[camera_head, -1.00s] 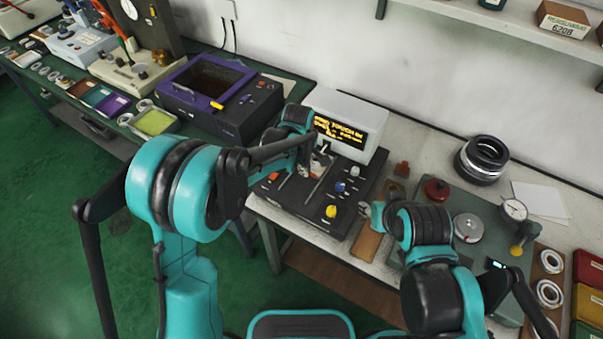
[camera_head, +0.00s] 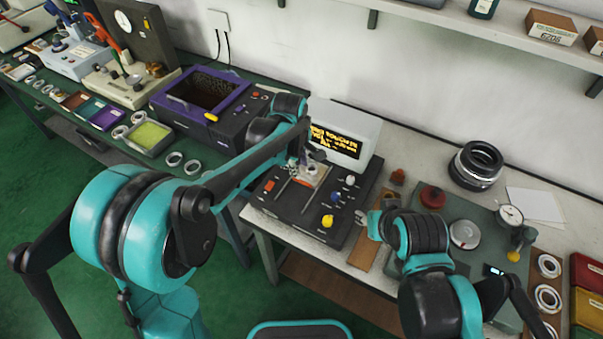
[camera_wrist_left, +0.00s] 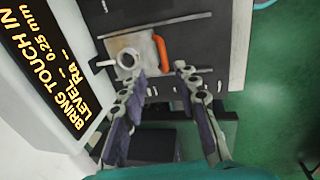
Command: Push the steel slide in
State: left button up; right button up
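The black instrument (camera_head: 300,222) has a white display housing (camera_head: 352,120) behind it. On its top is a pale stage plate with a ring (camera_head: 312,172), which I take to be at the steel slide; the slide itself is hard to make out. The left wrist view shows the plate (camera_wrist_left: 146,45), the pale ring (camera_wrist_left: 126,61) and an orange bar (camera_wrist_left: 162,52). My left gripper (camera_head: 303,162) is over the stage; in its wrist view the fingers (camera_wrist_left: 161,74) are apart with nothing between them, near the plate.
The display text (camera_wrist_left: 48,60) reads "BRING TOUCH IN". A yellow knob (camera_head: 328,221) and other small knobs stand on the instrument. A purple-rimmed box (camera_head: 240,90) is to the left. A red knob (camera_head: 433,197), a dial gauge (camera_head: 510,215) and dark rings (camera_head: 478,164) are to the right.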

pick_arm(q)
jog(key=r, duration=0.4)
jog(key=shift+s+a+r, duration=0.2)
jog(key=shift+s+r, duration=0.15)
jog(key=shift+r, duration=0.05)
dwell(0.4)
jog(key=s+a+r+m+t, duration=0.2)
jog(key=s+a+r+m, duration=0.3)
jog(key=s+a, duration=0.55)
jog(key=s+a+f+m+t+y, duration=0.1)
jog(key=s+a+f+m+t, duration=0.2)
jog(key=s+a+m, duration=0.3)
jog(key=s+a, duration=0.2)
jog(key=s, duration=0.1)
jog(key=shift+s+a+f+m, duration=0.2)
jog(key=shift+a+f+m, duration=0.05)
jog(key=shift+f+m, duration=0.15)
dwell(0.7)
